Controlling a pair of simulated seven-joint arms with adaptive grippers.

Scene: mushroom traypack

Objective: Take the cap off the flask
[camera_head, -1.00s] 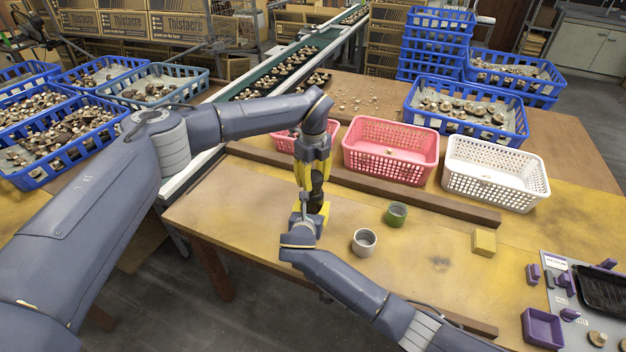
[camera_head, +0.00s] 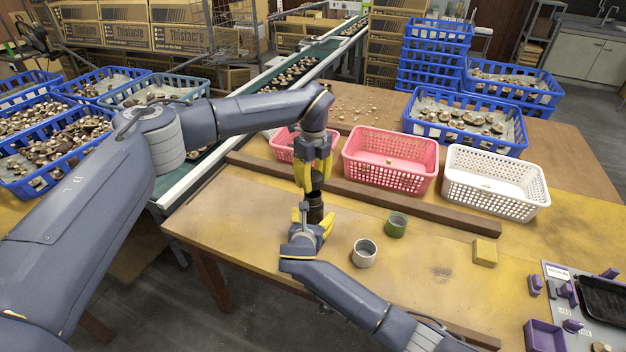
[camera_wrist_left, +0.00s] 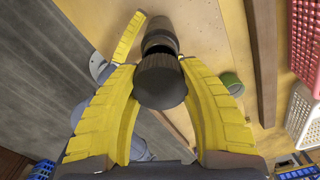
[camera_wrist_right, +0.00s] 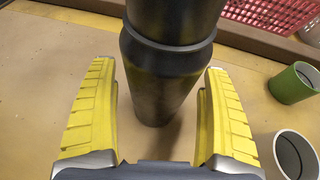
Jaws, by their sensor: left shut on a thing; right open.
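The dark flask (camera_head: 315,209) stands upright on the table below my left gripper; it fills the upper middle of the right wrist view (camera_wrist_right: 160,85). My left gripper (camera_head: 314,184) points down from above and is shut on the dark ribbed cap (camera_wrist_left: 160,80). The cap lines up over the flask body (camera_wrist_left: 160,40). I cannot tell whether a gap separates them. My right gripper (camera_wrist_right: 160,110) is open, with its yellow fingers on either side of the lower flask and visible room at both sides.
A white-grey cup (camera_head: 364,254) and a green cup (camera_head: 396,226) stand to the right of my right gripper. A yellow block (camera_head: 485,252) lies further right. Behind the wooden rail (camera_head: 420,201) are pink baskets (camera_head: 390,178) and a white basket (camera_head: 495,200). The front table is mostly clear.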

